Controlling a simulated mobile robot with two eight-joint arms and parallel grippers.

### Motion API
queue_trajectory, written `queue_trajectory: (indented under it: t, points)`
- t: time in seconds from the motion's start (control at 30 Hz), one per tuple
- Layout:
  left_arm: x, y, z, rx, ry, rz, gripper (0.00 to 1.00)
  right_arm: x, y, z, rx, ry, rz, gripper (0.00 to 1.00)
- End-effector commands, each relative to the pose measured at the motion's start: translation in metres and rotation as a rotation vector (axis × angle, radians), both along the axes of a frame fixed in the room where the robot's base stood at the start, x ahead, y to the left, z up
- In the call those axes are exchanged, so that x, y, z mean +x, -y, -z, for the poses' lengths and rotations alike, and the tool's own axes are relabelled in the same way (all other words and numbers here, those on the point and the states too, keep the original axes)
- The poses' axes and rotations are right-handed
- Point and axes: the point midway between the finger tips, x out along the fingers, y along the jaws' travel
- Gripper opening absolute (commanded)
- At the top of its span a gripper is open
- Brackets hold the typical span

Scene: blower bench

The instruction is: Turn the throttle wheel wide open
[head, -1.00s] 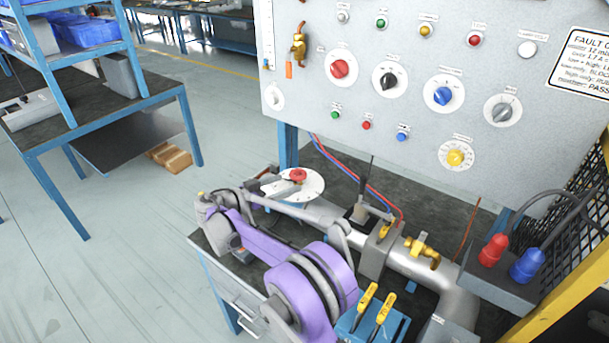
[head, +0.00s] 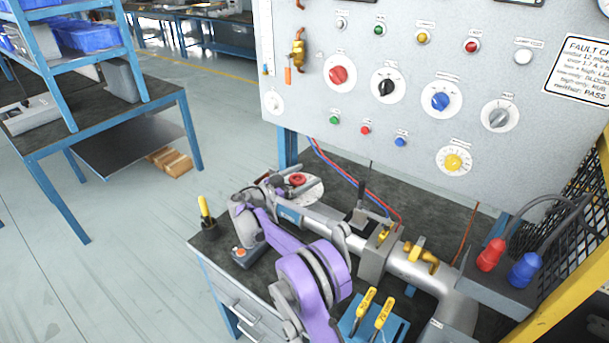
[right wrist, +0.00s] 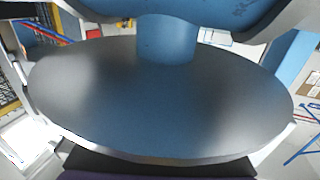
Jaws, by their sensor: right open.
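A small red hub (head: 297,179) sits on a pale round disc (head: 313,192) at the far left end of the silver pipe (head: 410,266). I take this to be the throttle wheel, but cannot tell for sure. My right gripper (head: 270,184) is open at the left edge of the disc and hides part of it. I cannot tell whether they touch. My purple arm reaches in from the lower middle. In the right wrist view a large dark oval surface (right wrist: 160,105) with a blue post fills the middle; I cannot tell what it is. My left gripper is out of view.
The control panel (head: 440,120) with several coloured knobs stands behind the bench. A yellow-handled tool (head: 204,207) stands in a dark cup at the bench's left corner. A blue holder (head: 398,326) with yellow-handled tools, brass valve (head: 420,256) and red plug (head: 491,255) are on the right.

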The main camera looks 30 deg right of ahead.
Motion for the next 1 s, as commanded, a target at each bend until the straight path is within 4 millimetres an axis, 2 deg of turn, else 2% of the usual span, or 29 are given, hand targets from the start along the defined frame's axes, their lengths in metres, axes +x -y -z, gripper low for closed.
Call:
queue_trajectory:
  t: [0.33,0.8,1.0]
  points:
    - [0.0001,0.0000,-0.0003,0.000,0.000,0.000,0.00,0.0003,0.0042,0.0004,0.000,0.000,0.000,0.97]
    - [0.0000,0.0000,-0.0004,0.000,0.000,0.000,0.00,0.0004,0.0039,0.0002,0.000,0.000,0.000,0.13]
    - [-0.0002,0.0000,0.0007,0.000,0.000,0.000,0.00,0.0006,0.0039,0.0005,0.000,-0.001,-0.014,0.13]
